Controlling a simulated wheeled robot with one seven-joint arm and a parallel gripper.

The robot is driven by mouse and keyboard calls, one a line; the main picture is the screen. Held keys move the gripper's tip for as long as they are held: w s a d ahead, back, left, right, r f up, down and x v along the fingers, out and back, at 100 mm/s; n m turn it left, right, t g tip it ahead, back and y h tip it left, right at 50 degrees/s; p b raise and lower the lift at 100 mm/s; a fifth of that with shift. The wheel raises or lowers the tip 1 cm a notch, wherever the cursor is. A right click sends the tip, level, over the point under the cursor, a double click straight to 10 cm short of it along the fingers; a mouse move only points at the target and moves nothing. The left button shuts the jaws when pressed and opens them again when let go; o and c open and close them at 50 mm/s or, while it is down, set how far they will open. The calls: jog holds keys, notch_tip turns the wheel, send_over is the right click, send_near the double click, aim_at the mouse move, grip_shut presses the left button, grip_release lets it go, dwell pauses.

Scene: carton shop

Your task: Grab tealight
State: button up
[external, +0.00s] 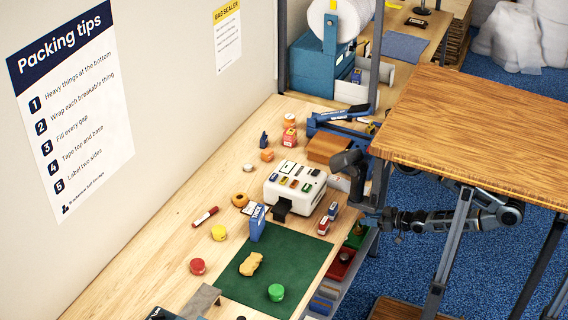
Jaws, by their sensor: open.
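A small pale round thing (248,168), which may be the tealight, lies on the wooden bench near its back; it is too small to be sure. My gripper (345,162) is dark and hangs over the right side of the bench, by the right end of the white machine. It is open, and I see nothing held in it. The pale thing is well to its left, apart from it. The fingertips are small and hard to make out here.
The white machine (296,187) with coloured buttons stands between my gripper and the bench's left part. A green mat (290,255) holds a yellow toy car (251,264) and a green round thing (276,292). An orange-brown tabletop (480,120) overhangs my arm.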

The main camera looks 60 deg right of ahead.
jog(key=o, duration=0.5)
jog(key=shift+r, duration=0.1)
